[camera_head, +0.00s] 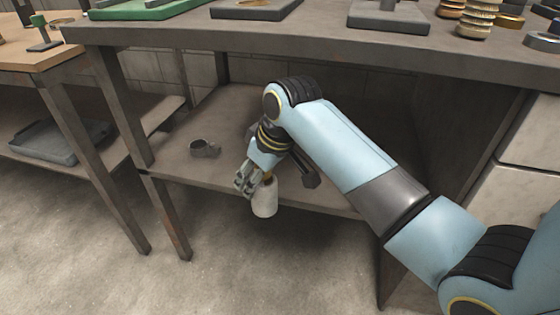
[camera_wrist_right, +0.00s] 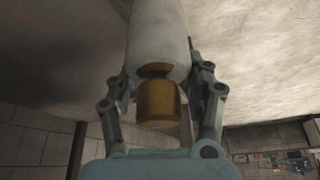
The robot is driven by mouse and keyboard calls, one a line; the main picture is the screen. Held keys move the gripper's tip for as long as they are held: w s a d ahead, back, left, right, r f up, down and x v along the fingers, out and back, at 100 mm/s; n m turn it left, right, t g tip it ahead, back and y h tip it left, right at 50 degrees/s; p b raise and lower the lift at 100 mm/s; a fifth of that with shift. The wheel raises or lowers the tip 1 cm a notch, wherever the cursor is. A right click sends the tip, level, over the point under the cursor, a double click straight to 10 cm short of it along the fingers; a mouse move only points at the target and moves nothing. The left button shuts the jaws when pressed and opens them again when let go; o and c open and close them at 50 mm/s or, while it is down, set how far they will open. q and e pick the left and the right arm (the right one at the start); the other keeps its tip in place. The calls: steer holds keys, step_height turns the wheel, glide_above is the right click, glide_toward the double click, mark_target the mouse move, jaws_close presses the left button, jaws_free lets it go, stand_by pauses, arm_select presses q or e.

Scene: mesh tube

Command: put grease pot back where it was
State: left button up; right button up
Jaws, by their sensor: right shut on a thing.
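The grease pot (camera_head: 264,200) seems to be the pale, off-white cylinder with a brass-coloured part. In the head view my right gripper (camera_head: 250,182) holds it in front of the lower shelf's (camera_head: 225,115) front edge. Whether it touches the shelf is unclear. In the right wrist view the pot's white body (camera_wrist_right: 158,35) points away from the wrist. Its brass end (camera_wrist_right: 158,103) lies toward the palm, between the two fingers of the right gripper (camera_wrist_right: 160,78), which are shut on the pot. My left gripper is in neither view.
A small grey metal fitting (camera_head: 205,148) lies on the lower shelf, left of my gripper. The bench top (camera_head: 300,43) overhangs this shelf and carries several fixtures. A table leg (camera_head: 165,215) stands at left. A grey tray (camera_head: 60,142) sits on the neighbouring table's shelf.

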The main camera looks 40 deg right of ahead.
steer(key=w+d+b, duration=0.1)
steer(key=w+d, duration=0.1)
steer(key=d, duration=0.1)
steer(key=w+d+b, duration=0.1)
steer(key=w+d, duration=0.2)
steer(key=shift+d+f, duration=0.1)
steer(key=shift+f, duration=0.1)
steer(key=w+d+b, duration=0.1)
steer(key=w+d, duration=0.1)
steer(key=d, duration=0.1)
steer(key=shift+w+r, duration=0.1)
steer(key=shift+w, duration=0.3)
jaws_close()
steer(key=w+d+b, duration=0.2)
steer(key=d, duration=0.1)
steer(key=shift+w, duration=0.25)
steer(key=shift+f+b, duration=0.35)
steer(key=shift+f, duration=0.3)
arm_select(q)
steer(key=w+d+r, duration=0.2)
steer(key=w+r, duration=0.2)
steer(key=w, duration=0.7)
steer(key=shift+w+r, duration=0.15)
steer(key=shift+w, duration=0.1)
arm_select(e)
steer(key=o, duration=1.5)
jaws_free()
steer(key=shift+f, duration=0.1)
steer(key=shift+o, duration=0.2)
